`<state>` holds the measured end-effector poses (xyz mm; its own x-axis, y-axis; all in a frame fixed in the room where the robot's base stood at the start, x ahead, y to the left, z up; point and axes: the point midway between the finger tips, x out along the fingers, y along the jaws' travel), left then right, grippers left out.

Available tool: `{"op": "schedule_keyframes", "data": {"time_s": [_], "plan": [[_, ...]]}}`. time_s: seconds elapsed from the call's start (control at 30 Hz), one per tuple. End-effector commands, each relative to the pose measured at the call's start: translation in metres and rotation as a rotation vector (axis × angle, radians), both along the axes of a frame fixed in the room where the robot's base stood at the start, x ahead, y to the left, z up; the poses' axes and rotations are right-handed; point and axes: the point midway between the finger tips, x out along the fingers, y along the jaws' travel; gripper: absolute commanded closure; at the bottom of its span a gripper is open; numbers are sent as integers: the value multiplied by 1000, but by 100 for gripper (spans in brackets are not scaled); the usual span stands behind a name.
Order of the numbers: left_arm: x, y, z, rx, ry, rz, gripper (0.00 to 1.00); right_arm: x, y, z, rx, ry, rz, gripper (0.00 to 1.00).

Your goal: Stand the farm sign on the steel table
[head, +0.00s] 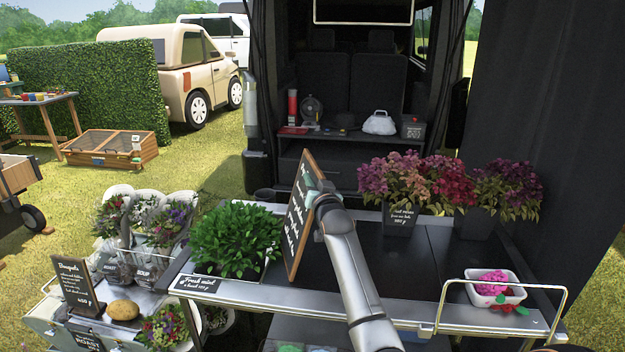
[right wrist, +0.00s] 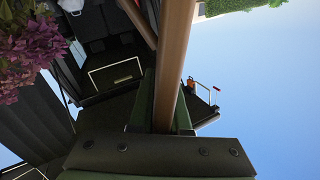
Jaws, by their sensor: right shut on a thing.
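The farm sign (head: 297,222) is a wooden-framed black board with white handwriting, tilted, in the middle of the head view. My right gripper (head: 322,192) is shut on the sign's right frame edge. In the right wrist view the brown frame bar (right wrist: 172,70) runs between the fingers of my right gripper (right wrist: 163,105). The steel table (head: 385,308) has a metal front edge and dark top panels. The sign is over the table, right of the mint; I cannot tell whether its lower edge touches the top. My left gripper is not in view.
Green mint (head: 236,240) stands left on the table. Pink and purple flowers (head: 400,185) in dark pots stand at the back right. A white tray with pink flowers (head: 494,288) sits at the front right. Dark panels (head: 400,255) between them are bare.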

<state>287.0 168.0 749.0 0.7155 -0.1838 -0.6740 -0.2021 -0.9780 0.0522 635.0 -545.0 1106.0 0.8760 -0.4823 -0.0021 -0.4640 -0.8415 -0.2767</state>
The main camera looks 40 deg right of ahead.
Motion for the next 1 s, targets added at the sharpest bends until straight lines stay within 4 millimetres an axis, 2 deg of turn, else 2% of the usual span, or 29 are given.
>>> {"op": "schedule_keyframes", "data": {"time_s": [0.13,0.37,0.4,0.63,1.0], "plan": [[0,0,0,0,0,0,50,0,0,4,-4,-11,0,100],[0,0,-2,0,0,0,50,0,0,0,-3,-10,-1,100],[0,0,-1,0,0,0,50,0,0,-3,0,-1,0,81],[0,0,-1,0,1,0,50,0,0,-3,0,-1,0,55],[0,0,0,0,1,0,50,-3,2,-1,0,0,0,55]]}}
